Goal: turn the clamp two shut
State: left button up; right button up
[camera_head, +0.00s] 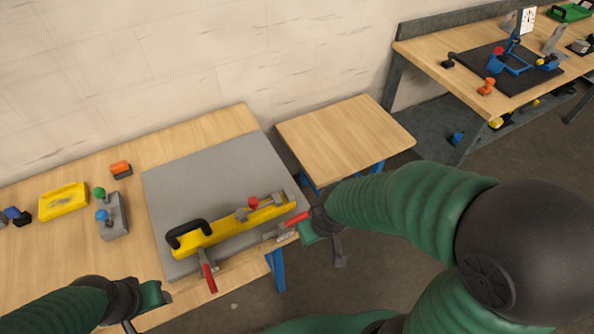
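A yellow bar-shaped fixture (228,228) with a black handle (187,233) and a red knob (253,202) lies on the grey plate (200,180). Two clamps with red handles sit at its near side. One red handle (209,278) points toward me over the table's front edge. The other red handle (295,219) points right, at the plate's right corner. No label shows which is clamp two. My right gripper (312,225) is at the end of the right-hand handle; whether it grips it is unclear. My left gripper (158,295) is at the front edge, apart from the clamps, its fingers unclear.
A small bare table (345,138) stands behind right. A workbench (440,62) with parts is farther right.

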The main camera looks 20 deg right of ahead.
aim_at(283, 228)
jog(key=z, duration=0.75)
jog(key=i+l+u, duration=0.25)
jog(key=i+l, duration=0.2)
